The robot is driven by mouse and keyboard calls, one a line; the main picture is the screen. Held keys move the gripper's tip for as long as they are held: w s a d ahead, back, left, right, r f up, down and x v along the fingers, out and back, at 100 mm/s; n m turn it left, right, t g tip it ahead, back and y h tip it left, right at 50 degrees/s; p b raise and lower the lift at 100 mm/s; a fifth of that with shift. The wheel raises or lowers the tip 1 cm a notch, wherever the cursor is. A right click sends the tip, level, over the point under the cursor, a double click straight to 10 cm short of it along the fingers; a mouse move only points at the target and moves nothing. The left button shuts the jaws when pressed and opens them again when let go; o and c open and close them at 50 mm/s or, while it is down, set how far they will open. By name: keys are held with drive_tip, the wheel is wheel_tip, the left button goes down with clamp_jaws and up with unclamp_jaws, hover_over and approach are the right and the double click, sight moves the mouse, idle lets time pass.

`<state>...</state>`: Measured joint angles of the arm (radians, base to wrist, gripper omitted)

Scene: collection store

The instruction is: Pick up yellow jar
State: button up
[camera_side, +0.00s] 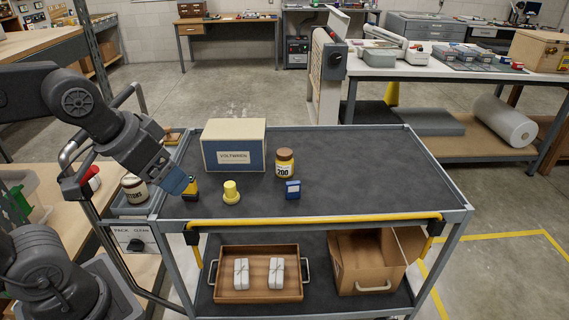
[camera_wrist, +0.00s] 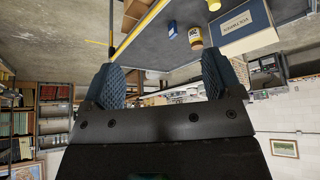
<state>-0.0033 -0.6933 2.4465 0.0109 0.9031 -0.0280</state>
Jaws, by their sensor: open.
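The yellow jar (camera_side: 284,165) stands upright on the dark cart top, with a brown lid and a white label. In the wrist view the jar (camera_wrist: 195,38) appears near the top, beyond the right finger. My gripper (camera_side: 183,186) is at the cart's left edge, well left of the jar. In the wrist view my gripper (camera_wrist: 160,78) has its blue fingers wide apart with nothing held between them.
A yellow and dark item (camera_side: 191,188) is beside my gripper, partly hidden. The cart's right side (camera_side: 380,170) is clear.

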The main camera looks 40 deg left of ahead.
drive_tip(key=w+a+r+n+y, duration=0.1)
drive_tip(key=w+a+r+n, duration=0.15)
drive_tip(key=w, duration=1.05)
drive_tip(key=n+g+y, duration=0.2)
drive_tip(key=n, duration=0.3)
hover_over(284, 152)
drive_tip(key=s+d, duration=0.1)
drive_tip(key=s, duration=0.1)
drive_tip(key=f, duration=2)
drive_tip(key=shift+w+d, duration=0.15)
drive_tip(key=shift+w, duration=0.05)
drive_tip(key=shift+x, duration=2.95)
drive_tip(key=shift+d, duration=0.1)
drive_tip(key=c, duration=1.1)
drive_tip(key=shift+c, duration=0.2)
